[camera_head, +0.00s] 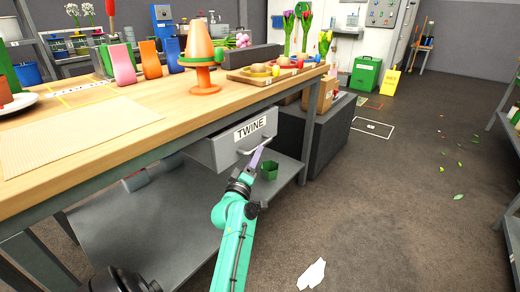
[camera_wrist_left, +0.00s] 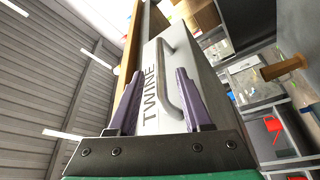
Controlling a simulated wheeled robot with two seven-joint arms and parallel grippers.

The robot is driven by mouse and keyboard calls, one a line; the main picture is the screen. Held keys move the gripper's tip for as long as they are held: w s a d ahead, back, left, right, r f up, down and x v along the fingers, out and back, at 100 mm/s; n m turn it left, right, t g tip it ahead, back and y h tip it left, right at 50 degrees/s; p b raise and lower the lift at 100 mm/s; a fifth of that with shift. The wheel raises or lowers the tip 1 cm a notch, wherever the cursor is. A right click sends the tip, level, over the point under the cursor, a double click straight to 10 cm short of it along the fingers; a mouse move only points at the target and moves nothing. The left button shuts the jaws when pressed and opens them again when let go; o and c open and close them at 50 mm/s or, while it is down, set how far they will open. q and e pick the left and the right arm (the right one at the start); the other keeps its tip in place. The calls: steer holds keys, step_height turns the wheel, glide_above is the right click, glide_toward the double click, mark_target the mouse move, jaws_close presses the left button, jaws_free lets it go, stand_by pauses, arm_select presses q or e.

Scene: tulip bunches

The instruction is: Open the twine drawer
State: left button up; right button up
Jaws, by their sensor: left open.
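The twine drawer (camera_head: 222,150) is a grey box under the front edge of the wooden worktable, with a white TWINE label (camera_head: 250,128). Its bar handle (camera_head: 262,143) is on the front below the label. In the left wrist view the handle (camera_wrist_left: 171,80) lies ahead, between the finger lines and closer to the right finger. My left gripper (camera_head: 258,158), on a green arm, is at the handle with its purple fingers (camera_wrist_left: 158,100) apart and empty. I cannot tell whether a finger touches the handle. My right gripper is not in view.
A lower shelf (camera_head: 160,225) with a small green pot (camera_head: 269,170) lies under the drawer. The floor (camera_head: 400,210) to the right is mostly clear.

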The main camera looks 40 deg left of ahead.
arm_select(q)
steer(key=x, duration=0.5)
steer(key=shift+b, duration=0.3)
jaws_close()
stand_by(1.0)
